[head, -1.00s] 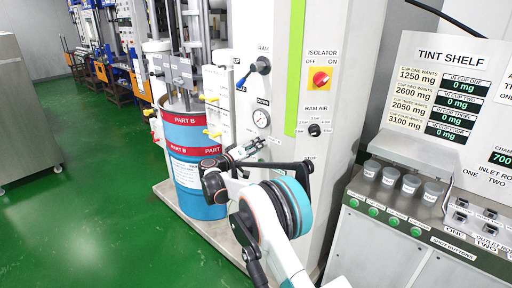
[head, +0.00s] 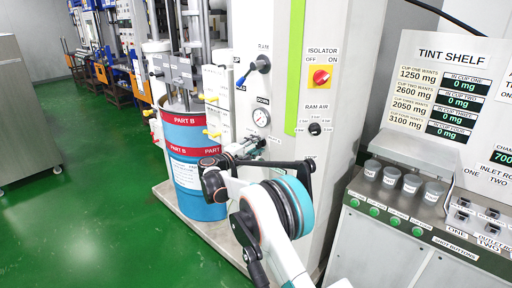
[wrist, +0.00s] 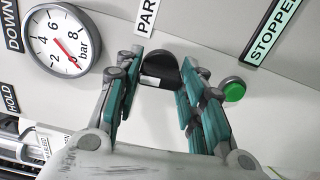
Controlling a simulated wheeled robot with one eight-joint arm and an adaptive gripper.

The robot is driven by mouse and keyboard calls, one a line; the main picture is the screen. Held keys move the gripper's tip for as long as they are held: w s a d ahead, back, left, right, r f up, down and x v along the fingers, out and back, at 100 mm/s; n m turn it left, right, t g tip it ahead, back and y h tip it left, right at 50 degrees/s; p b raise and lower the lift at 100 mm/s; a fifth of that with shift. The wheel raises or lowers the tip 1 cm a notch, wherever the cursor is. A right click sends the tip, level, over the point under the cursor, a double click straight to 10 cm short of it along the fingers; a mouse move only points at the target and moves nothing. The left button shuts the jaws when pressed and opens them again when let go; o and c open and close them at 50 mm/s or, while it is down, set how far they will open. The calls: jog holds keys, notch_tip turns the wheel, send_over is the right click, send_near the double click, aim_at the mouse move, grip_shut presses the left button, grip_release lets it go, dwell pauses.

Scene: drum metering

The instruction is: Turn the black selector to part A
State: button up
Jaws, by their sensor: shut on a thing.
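The black selector (wrist: 158,72) is a round dark knob on the pale panel, seen in the wrist view between the two teal-padded fingers. My gripper (wrist: 157,84) is shut on it, one finger on each side. A white patch shows on the knob's lower front. A label reading "PAR", cut off at the picture's top edge (wrist: 146,16), lies just above the knob. In the head view my gripper (head: 250,146) reaches the column's front, and it and the arm hide the selector.
A green button (wrist: 233,90) and a "STOPPED" sign (wrist: 274,30) are to the right of the selector. A pressure gauge (wrist: 60,40) is to the left. A blue drum (head: 185,135) stands left of the column. The tint shelf bench (head: 400,225) is at right.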

jog(key=n, duration=0.4)
jog(key=shift+n, duration=2)
jog(key=o, duration=1)
jog(key=shift+o, duration=0.2)
jog(key=shift+a, duration=0.1)
jog(key=v, duration=1.2)
